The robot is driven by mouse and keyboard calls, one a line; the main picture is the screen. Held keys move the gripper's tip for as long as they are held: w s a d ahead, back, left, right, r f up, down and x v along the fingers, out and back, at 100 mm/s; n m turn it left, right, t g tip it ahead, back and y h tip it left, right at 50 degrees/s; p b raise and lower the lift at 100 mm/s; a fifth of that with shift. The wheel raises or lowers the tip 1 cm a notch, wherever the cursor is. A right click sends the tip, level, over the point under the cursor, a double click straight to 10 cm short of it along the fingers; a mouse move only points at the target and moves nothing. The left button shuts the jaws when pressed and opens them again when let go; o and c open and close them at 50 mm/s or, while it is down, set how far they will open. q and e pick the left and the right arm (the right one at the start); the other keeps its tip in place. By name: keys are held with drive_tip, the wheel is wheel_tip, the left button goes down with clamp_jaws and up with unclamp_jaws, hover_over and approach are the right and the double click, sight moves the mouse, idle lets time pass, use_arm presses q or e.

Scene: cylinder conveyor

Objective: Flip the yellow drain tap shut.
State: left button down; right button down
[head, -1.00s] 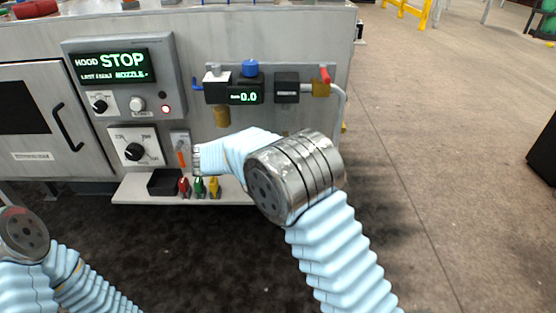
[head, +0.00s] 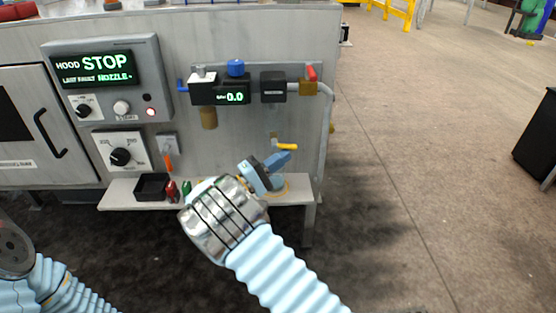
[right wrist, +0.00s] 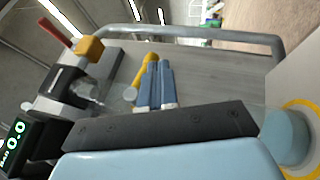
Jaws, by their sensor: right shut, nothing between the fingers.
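The yellow drain tap (head: 287,147) is on the panel below the black and blue unit, its lever pointing right, roughly level. It also shows in the right wrist view (right wrist: 144,70). My right gripper (head: 285,158) is shut and empty, its blue fingers just below the lever in the head view. In the right wrist view the shut fingertips (right wrist: 158,66) are close beside the yellow lever; I cannot tell whether they touch it. My left arm shows at the lower left, but its gripper is out of the picture.
A red-handled valve (head: 312,74) and a pipe are above right of the tap. A shelf (head: 130,196) below holds a black tray (head: 152,186) and red and green items. A blue cylinder (right wrist: 286,135) stands in a yellow ring. The floor to the right is open.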

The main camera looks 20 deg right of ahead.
drive_tip(key=shift+d+r, duration=0.1)
drive_tip(key=shift+d, duration=0.1)
idle(0.4)
